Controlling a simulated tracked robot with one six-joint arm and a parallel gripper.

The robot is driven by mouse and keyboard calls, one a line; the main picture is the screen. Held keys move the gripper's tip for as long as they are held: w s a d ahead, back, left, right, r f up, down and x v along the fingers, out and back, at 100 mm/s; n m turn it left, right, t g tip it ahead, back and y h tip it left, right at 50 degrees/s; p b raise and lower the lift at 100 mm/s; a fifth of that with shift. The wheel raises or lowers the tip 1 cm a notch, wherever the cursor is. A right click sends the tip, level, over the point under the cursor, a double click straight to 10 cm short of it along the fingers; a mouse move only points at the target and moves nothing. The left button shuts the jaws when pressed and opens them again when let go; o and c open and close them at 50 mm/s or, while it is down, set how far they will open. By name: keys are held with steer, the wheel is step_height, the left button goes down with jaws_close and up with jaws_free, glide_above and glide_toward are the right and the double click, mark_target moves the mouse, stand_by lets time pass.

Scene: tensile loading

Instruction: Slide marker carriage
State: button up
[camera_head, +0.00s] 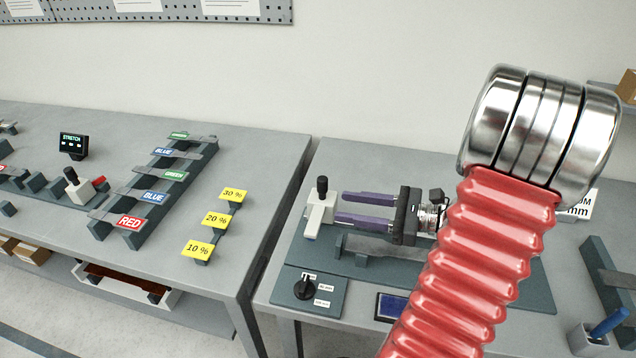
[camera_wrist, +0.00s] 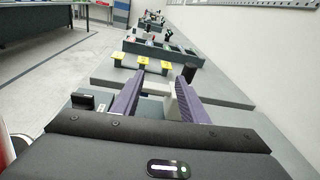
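My gripper (camera_head: 340,207) reaches left over the right bench with its two purple fingers spread apart. In the wrist view my gripper (camera_wrist: 160,76) also shows a clear gap between the fingers. A white block with a black knob (camera_head: 321,207) stands at the fingertips on a grey-green plate. In the wrist view the white block (camera_wrist: 172,104) shows beside the right finger, partly hidden by it. A similar white block with a black knob (camera_head: 75,187), with a red piece beside it, sits on the left bench. I cannot tell which block is the marker carriage.
A rack with coloured labels (camera_head: 153,198) and yellow percentage tags (camera_head: 216,220) stand on the left bench. A dial panel (camera_head: 318,291) lies at the right bench's front. A STRETCH display (camera_head: 74,142) stands further left. A narrow gap separates the benches.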

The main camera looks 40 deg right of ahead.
mark_target(327, 185)
steer(key=d+m+t, duration=0.1)
steer(key=d, duration=0.1)
steer(key=s+d+m+t+h, duration=0.1)
steer(key=d, duration=0.1)
steer(key=d+m+t+h, duration=0.1)
steer(key=shift+s+d+f, duration=0.2)
steer(key=shift+d+f, duration=0.05)
steer(key=shift+d, duration=0.15)
steer(key=shift+a, duration=0.1)
steer(key=x, duration=1.3)
steer(key=shift+w+a+f, duration=0.1)
steer(key=shift+w+a, duration=0.1)
steer(key=shift+w, duration=0.1)
steer(key=shift+c, duration=0.5)
jaws_close()
